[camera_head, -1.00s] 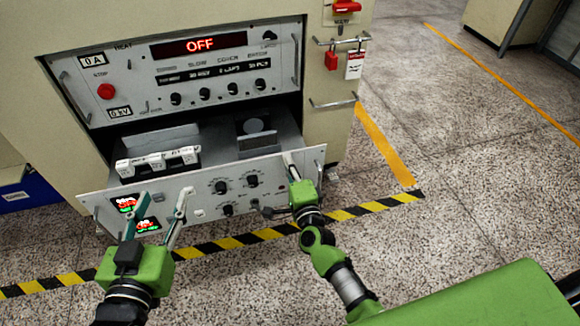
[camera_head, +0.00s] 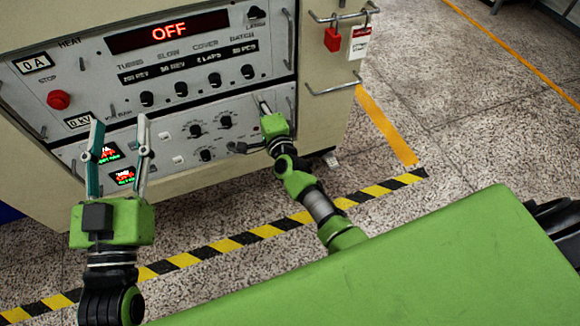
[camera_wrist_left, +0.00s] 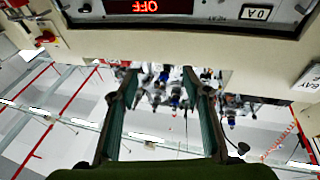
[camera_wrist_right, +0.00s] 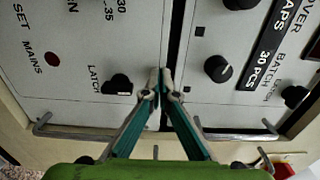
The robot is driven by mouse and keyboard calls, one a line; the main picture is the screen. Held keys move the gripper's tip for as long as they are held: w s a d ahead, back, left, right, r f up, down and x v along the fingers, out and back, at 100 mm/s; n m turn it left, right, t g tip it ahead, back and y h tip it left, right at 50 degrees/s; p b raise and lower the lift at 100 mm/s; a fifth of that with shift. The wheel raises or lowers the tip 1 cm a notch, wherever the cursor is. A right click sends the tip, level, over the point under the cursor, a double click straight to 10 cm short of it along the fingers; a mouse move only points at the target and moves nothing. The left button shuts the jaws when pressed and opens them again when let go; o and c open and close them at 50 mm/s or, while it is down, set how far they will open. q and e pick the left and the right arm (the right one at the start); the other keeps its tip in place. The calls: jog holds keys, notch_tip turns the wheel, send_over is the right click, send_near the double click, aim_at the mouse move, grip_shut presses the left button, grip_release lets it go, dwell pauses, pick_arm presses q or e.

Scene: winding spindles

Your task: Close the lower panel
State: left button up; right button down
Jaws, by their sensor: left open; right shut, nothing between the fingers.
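The lower panel (camera_head: 215,130) is a light grey front with black knobs and small lit displays. It sits in the cabinet below the upper panel, looking about flush, with only a narrow dark gap between them; its drawer interior is hidden. My right gripper (camera_head: 262,105) is shut and empty, its tips at the lower panel's upper right part. In the right wrist view the tips (camera_wrist_right: 164,85) are close to the panel face beside the dark gap; contact is unclear. My left gripper (camera_head: 117,128) is open and empty in front of the panel's left displays.
The upper panel (camera_head: 150,75) shows a red OFF display and knobs. Handle bars (camera_head: 335,86) and a red padlock (camera_head: 333,39) are on the cabinet's right side. Striped tape (camera_head: 265,231) marks the floor, which is open to the right.

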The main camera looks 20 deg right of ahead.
pick_arm(q)
notch_tip(320, 180, up, 2)
jog(key=shift+d+r+t+h, duration=0.15)
jog(key=shift+t+h, duration=0.15)
jog(key=shift+t, duration=0.2)
pick_arm(e)
jog(key=shift+w+r, duration=0.25)
jog(key=shift+w, duration=0.65)
jog(key=shift+d+r, duration=0.1)
